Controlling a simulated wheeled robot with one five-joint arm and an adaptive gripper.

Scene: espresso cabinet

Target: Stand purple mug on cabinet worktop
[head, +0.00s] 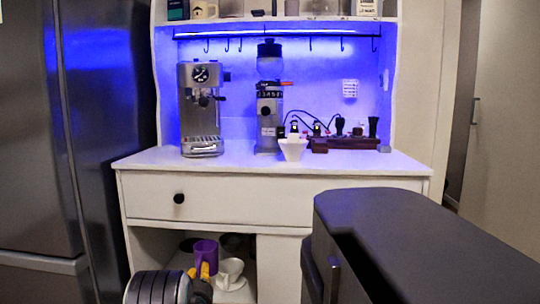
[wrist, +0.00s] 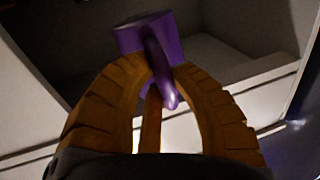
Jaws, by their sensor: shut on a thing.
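The purple mug (head: 206,251) shows low in the head view, at the open shelf under the drawer. My gripper (head: 205,270) has yellow fingers and reaches it from the front. In the wrist view my gripper (wrist: 160,72) is shut on the handle of the purple mug (wrist: 132,36), with the fingers on both sides of it. The mug's body lies beyond the fingertips. I cannot tell whether its base touches the shelf. The cabinet worktop (head: 140,162) is above, over the drawer.
A white mug (head: 231,271) stands close to the right of the purple one. On the worktop are an espresso machine (head: 201,105), a grinder (head: 269,110), a white cup (head: 293,148) and a dark rack (head: 355,143). The worktop's front left strip is free. A fridge (head: 105,120) stands left.

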